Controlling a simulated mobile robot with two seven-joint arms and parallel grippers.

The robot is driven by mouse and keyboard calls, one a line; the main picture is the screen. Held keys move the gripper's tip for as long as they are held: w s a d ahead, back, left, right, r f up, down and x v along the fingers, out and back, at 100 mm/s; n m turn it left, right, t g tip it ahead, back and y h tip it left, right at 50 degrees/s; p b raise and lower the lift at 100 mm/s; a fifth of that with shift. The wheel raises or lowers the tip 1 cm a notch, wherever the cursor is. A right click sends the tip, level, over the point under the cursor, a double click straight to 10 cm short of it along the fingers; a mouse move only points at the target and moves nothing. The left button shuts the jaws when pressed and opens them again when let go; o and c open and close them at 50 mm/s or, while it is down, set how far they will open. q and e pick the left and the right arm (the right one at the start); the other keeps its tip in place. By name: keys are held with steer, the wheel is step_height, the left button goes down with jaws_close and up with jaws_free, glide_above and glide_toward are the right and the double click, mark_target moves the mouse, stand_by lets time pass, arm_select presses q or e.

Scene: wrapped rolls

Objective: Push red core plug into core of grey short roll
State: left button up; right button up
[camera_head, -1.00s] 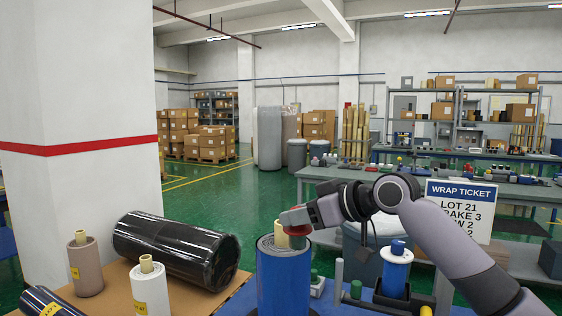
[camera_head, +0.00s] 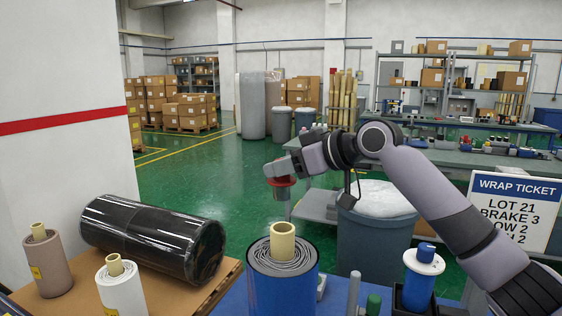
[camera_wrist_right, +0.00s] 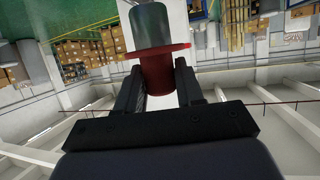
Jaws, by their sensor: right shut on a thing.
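The red core plug (camera_head: 282,182), with a red flange and a grey-green stub, is in my right gripper (camera_head: 279,172). The gripper is shut on its red end. In the right wrist view the plug (camera_wrist_right: 164,53) sits between the fingers, stub pointing away. In the head view it hangs stub down, apart from every roll. A blue-sided roll (camera_head: 283,291) with grey windings and a protruding cream core (camera_head: 283,240) stands upright below it. A short taupe-grey roll (camera_head: 49,268) with a cream core stands at far left. I cannot tell which is the grey short roll. My left gripper is out of view.
A black wrapped roll (camera_head: 150,238) lies on the brown board, beside an upright white roll (camera_head: 122,290). A blue-and-white spool (camera_head: 421,280) and a green-topped peg (camera_head: 373,304) stand right of the blue roll. A large grey bin (camera_head: 376,240) is behind them.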

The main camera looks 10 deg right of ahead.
mark_target(288, 194)
steer(key=shift+s+f, duration=0.15)
steer(key=shift+f, duration=0.55)
step_height(288, 194, down, 5)
steer(key=b, duration=0.3)
steer(key=shift+r+b, duration=0.2)
steer(key=shift+b, duration=0.1)
steer(key=shift+f, duration=1)
steer(key=shift+f+b, duration=0.5)
steer(key=shift+f, duration=0.65)
steer(key=o, duration=1.1)
